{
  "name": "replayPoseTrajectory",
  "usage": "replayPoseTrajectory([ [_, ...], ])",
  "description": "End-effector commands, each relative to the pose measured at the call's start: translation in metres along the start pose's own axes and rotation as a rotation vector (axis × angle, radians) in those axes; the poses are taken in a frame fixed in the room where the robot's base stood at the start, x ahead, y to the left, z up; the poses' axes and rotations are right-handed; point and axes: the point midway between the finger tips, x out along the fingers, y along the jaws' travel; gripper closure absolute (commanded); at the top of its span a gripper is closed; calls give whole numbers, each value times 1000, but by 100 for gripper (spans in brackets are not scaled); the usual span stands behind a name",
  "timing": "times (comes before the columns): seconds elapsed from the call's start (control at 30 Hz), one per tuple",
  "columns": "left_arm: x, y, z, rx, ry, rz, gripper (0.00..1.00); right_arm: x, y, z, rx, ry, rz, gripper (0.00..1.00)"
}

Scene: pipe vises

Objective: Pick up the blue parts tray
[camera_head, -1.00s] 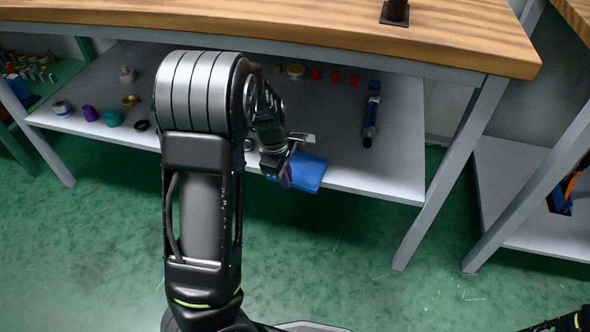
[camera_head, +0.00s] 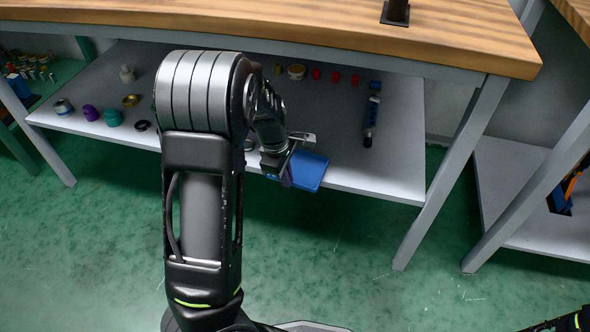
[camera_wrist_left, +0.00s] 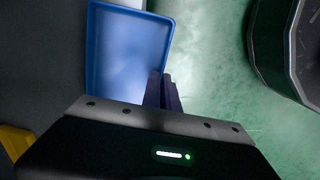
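The blue parts tray (camera_head: 311,172) is a shallow rectangular tray at the front edge of the lower shelf, and its near end reaches out past that edge. My left gripper (camera_head: 288,172) is at the tray's left side in the head view. In the left wrist view the tray (camera_wrist_left: 128,50) fills the upper middle, and the two dark fingers (camera_wrist_left: 163,91) are close together at its lower right rim. They appear shut on that rim. My forearm hides part of the shelf. My right gripper is not clearly seen; only a bit of dark arm shows at the bottom right corner.
The lower grey shelf (camera_head: 390,170) holds a blue and black tool (camera_head: 371,115), several red pieces and small colored parts at left. The wooden bench top (camera_head: 300,30) overhangs it. A table leg (camera_head: 440,180) stands to the right. Green floor in front is clear.

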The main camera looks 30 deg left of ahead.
Motion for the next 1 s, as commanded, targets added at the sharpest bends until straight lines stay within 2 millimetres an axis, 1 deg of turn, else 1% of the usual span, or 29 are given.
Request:
replayPoseTrajectory([
  [0.23,-2,1,0,0,0,1,100,-1,0,0,0,0,0,64],
  [0.37,-7,2,1,0,0,2,100,-6,-2,0,0,-2,0,64],
  [0.47,-15,3,2,0,0,2,100,-12,-4,0,0,-4,0,64],
  [0.67,-39,6,4,1,1,0,100,-31,-10,2,-1,-12,0,64],
  [0.77,-41,-10,6,-2,-2,-3,100,-37,-11,2,-2,-16,0,64],
  [0.87,-47,-34,10,-1,-3,-4,100,-50,-16,4,-3,-23,0,64],
  [0.9,-49,-46,12,-1,-4,-5,100,-57,-18,4,-3,-26,-1,64],
  [0.97,-53,-65,16,0,-4,-4,100,-67,-22,6,-5,-32,-2,64],
  [1.0,-54,-79,18,0,-5,-6,100,-73,-25,7,-7,-36,-4,64],
])
